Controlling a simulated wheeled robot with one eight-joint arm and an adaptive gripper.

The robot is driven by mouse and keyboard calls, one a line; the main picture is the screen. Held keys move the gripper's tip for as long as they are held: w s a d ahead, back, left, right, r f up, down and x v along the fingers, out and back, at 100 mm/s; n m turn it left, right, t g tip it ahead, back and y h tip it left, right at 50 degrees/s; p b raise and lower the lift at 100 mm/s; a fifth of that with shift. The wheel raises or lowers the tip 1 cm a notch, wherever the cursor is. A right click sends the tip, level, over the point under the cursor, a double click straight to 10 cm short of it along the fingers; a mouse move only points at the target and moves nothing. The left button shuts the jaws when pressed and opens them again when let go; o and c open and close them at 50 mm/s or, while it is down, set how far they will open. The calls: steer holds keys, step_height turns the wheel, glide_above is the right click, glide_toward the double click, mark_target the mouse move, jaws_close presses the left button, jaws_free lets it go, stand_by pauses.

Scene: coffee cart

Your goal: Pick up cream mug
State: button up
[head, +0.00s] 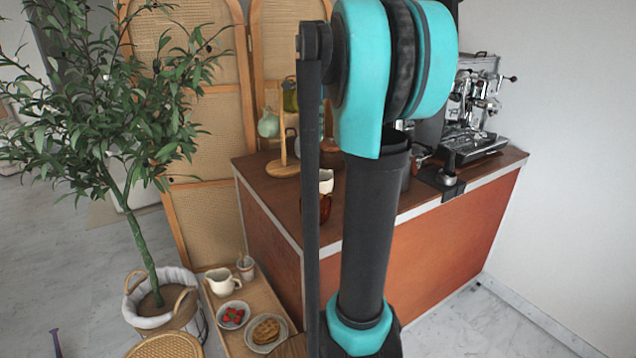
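A cream-white cup or mug (326,181) stands on the brown counter top (270,192), partly hidden behind my arm. A cream pitcher-like vessel with a handle (222,284) stands on the low wooden bench at the lower left. My teal and black arm rises through the middle of the view and covers part of the counter. My gripper is not in view, so its state and its distance from the mug cannot be seen.
A dark amber glass (325,208) stands near the counter edge, and a wooden stand (284,165) is behind it. An espresso machine (475,110) is at the right. The bench (238,338) holds strawberries (233,316) and waffles (266,330). A potted tree (150,300) stands left.

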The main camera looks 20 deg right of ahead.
glide_above(316, 189)
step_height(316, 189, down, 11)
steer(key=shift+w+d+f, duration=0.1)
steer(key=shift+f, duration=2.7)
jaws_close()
